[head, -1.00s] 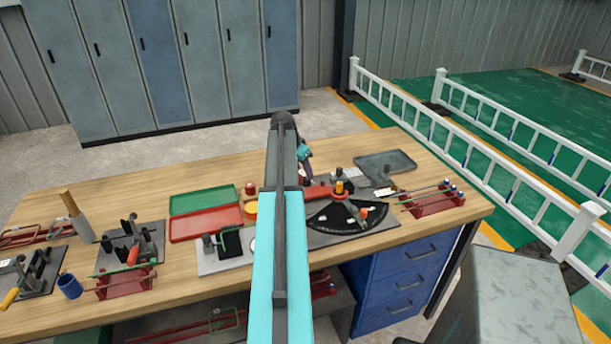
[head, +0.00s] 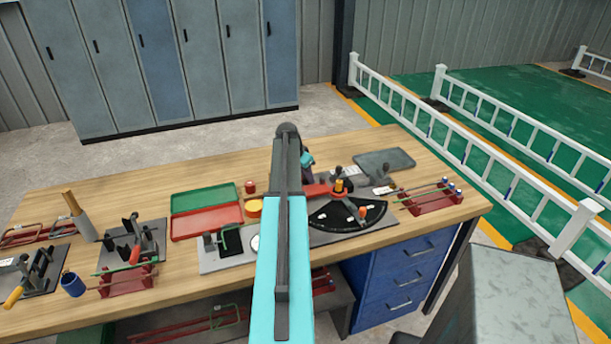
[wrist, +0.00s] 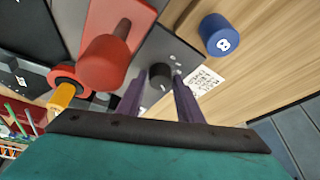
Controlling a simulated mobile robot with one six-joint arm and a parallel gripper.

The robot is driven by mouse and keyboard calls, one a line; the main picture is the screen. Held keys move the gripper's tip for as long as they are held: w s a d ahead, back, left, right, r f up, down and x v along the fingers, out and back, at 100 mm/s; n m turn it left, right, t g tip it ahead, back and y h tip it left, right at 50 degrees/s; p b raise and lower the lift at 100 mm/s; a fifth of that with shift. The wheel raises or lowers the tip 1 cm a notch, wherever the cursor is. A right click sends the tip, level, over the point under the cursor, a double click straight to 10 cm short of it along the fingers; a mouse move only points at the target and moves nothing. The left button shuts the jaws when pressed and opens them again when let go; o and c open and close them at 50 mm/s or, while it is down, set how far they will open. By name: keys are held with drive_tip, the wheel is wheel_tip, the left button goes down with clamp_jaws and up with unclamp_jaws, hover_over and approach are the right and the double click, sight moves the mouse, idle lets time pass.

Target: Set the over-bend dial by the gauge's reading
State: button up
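A small dark knob with a pale mark, which looks like the over-bend dial (wrist: 159,82), sits on a grey plate in the wrist view. My gripper (wrist: 160,88) has its two purple fingers apart, one on each side of the knob; I cannot tell whether they touch it. In the head view my arm mostly hides my gripper (head: 307,161) and the dial. A round white face, perhaps the gauge (head: 255,243), shows partly beside my arm; its reading is not legible.
A red cylindrical handle (wrist: 105,62) stands close left of the fingers, and a blue cylinder (wrist: 217,35) marked 8 stands right. A printed card (wrist: 204,81) lies beside the knob. In the head view, a black fan-shaped plate (head: 347,215) and red rack (head: 432,199) are right of my arm.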

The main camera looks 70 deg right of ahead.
drive_tip(key=c, duration=0.6)
drive_tip(key=shift+d, duration=0.1)
drive_tip(key=shift+n+b, duration=0.35)
drive_tip(key=shift+n, duration=0.15)
drive_tip(key=shift+n+t+b, duration=0.5)
drive_tip(key=shift+n+b, duration=0.05)
drive_tip(key=shift+n, duration=0.25)
drive_tip(key=n+t+b, duration=0.1)
drive_tip(key=n, duration=0.1)
drive_tip(key=shift+s+n, duration=0.1)
drive_tip(key=shift+n, duration=0.3)
drive_tip(key=n+t+b, duration=0.1)
drive_tip(key=n+b, duration=0.1)
drive_tip(key=n, duration=0.2)
drive_tip(key=shift+s+t, duration=0.1)
drive_tip(key=shift+t, duration=0.3)
drive_tip(key=shift+n+t+y, duration=0.3)
drive_tip(key=shift+n+y, duration=0.2)
drive_tip(key=shift+n, duration=0.7)
drive_tip(key=shift+r, duration=0.1)
